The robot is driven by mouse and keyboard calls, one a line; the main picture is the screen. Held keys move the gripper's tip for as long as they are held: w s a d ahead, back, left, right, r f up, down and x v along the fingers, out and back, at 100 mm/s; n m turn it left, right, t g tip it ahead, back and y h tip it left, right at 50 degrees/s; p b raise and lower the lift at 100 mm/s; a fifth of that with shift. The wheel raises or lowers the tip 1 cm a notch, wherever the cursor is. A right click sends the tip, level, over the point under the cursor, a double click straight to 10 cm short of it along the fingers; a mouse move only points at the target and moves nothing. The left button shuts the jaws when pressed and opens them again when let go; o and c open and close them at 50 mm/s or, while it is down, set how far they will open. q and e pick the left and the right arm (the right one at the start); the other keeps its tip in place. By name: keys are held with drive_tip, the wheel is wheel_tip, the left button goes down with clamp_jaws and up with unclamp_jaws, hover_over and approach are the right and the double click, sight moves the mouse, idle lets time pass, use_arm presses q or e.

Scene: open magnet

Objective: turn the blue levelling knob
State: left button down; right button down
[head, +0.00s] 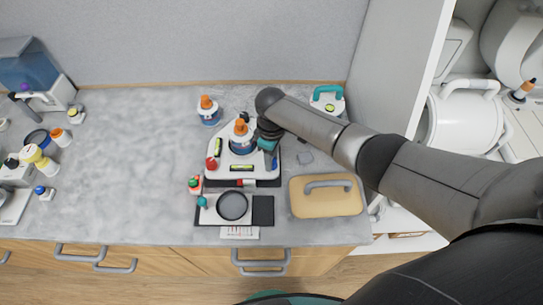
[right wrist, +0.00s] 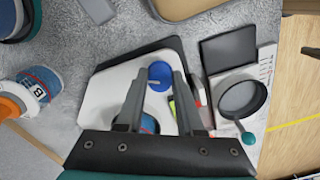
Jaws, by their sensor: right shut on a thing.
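The blue levelling knob (right wrist: 160,76) sits near a corner of a white levelling plate (right wrist: 98,102) in the right wrist view. My right gripper (right wrist: 160,73) is shut on the knob, with one finger on each side of it. In the head view my right gripper (head: 270,150) reaches down at the right side of the white plate (head: 220,173), and it mostly hides the knob there. A red knob (head: 211,163) is at the plate's left side. A bottle with an orange cap (head: 240,128) stands on the plate. My left gripper is not in view.
A tan board with a grey handle (head: 327,197) is to the right. Another orange-capped bottle (head: 208,110) stands behind left.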

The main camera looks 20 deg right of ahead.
idle(0.4)
drive_tip(key=c, duration=0.5)
unclamp_jaws()
drive_tip(key=shift+c, duration=0.2)
drive_tip(key=shift+r, duration=0.1)
wheel_tip(320, 180, up, 15)
drive_tip(key=p, duration=0.1)
drive_tip(key=shift+w, duration=0.2)
